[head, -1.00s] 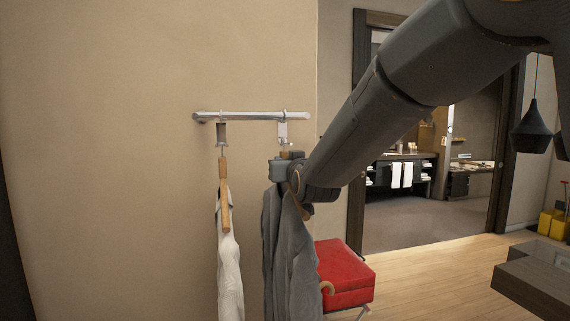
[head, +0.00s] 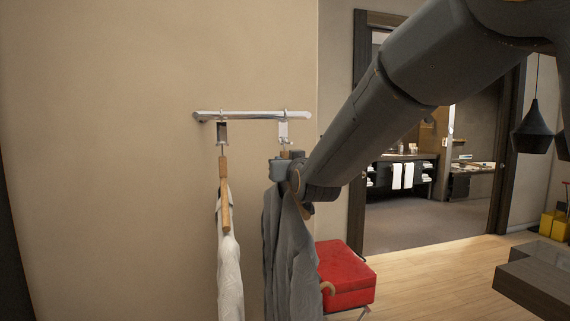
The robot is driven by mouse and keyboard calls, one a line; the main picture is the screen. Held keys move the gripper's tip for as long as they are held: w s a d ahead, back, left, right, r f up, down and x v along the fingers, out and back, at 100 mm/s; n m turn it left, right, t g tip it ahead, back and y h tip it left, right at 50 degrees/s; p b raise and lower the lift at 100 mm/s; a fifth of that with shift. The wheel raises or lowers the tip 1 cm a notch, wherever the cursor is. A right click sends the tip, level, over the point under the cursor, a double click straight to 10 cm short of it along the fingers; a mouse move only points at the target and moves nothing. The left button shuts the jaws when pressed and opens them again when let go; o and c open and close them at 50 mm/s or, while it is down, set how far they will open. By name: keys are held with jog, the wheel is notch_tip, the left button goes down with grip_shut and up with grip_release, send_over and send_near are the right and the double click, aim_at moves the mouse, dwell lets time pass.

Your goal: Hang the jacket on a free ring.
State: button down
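The grey jacket (head: 290,255) hangs upright below the right end of the silver rail (head: 250,115), on a hanger mostly hidden by my gripper. My gripper (head: 287,168) is at the top of the jacket, just under the right ring (head: 284,132). Its fingers are hidden by the wrist, so I cannot see whether they are open or shut. Whether the hanger's hook is in the right ring is too small to tell. The left ring (head: 222,132) holds a wooden hanger (head: 224,195) with a white garment (head: 229,265).
A red cushioned stool (head: 345,275) stands behind and right of the jacket. The beige wall (head: 110,160) is behind the rail. A doorway opens at the right, and a dark table (head: 535,285) is at the lower right. The floor between is clear.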

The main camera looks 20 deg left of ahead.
jog(key=shift+f+b, duration=0.35)
jog(key=shift+b, duration=0.1)
dwell(1.1)
jog(key=c, duration=1.6)
grip_release()
jog(key=shift+o, duration=0.2)
jog(key=shift+f, duration=0.2)
jog(key=shift+s, duration=0.1)
